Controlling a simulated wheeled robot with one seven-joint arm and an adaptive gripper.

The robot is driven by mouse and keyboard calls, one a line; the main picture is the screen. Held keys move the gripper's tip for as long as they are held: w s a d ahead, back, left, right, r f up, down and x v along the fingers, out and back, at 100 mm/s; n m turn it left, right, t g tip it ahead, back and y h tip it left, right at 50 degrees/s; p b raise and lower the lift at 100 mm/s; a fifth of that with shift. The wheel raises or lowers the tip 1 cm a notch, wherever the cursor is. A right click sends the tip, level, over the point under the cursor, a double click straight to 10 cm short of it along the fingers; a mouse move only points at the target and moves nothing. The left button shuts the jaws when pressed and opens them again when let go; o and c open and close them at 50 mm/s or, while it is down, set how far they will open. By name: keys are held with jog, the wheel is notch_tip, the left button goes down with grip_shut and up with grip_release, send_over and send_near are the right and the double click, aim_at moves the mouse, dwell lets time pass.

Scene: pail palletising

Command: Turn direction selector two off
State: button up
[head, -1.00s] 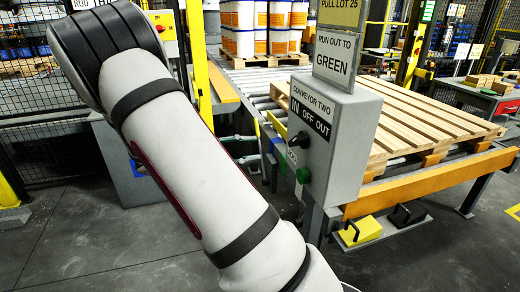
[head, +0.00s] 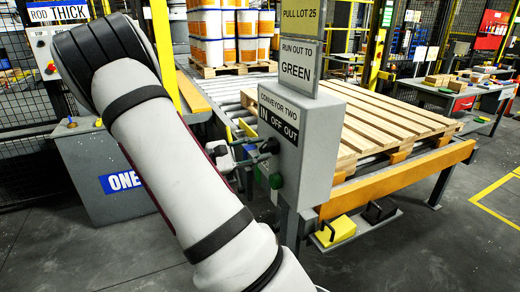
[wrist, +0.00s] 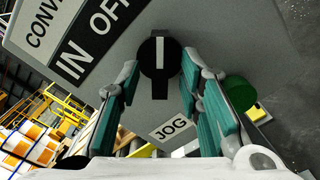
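The grey control box (head: 312,150) is labelled "CONVEYOR TWO" with IN, OFF and OUT. Its black selector knob (wrist: 160,57) carries a white line, upright in the wrist view. Against the slanted lettering, the line leans toward the OUT side. In the head view the knob is largely hidden behind the fingers. My gripper (head: 262,150) is at the box front. In the wrist view my gripper (wrist: 160,78) is open, with one teal-padded finger on each side of the knob. Small gaps show between fingers and knob; contact is not evident.
A green button (wrist: 240,92) sits beside the right finger, with a JOG label (wrist: 170,128) below the knob. Signs (head: 298,62) stand above the box. A wooden pallet (head: 385,120) lies behind it.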

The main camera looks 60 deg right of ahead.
jog(key=shift+s+d, duration=0.3)
jog(key=shift+d, duration=0.1)
grip_shut()
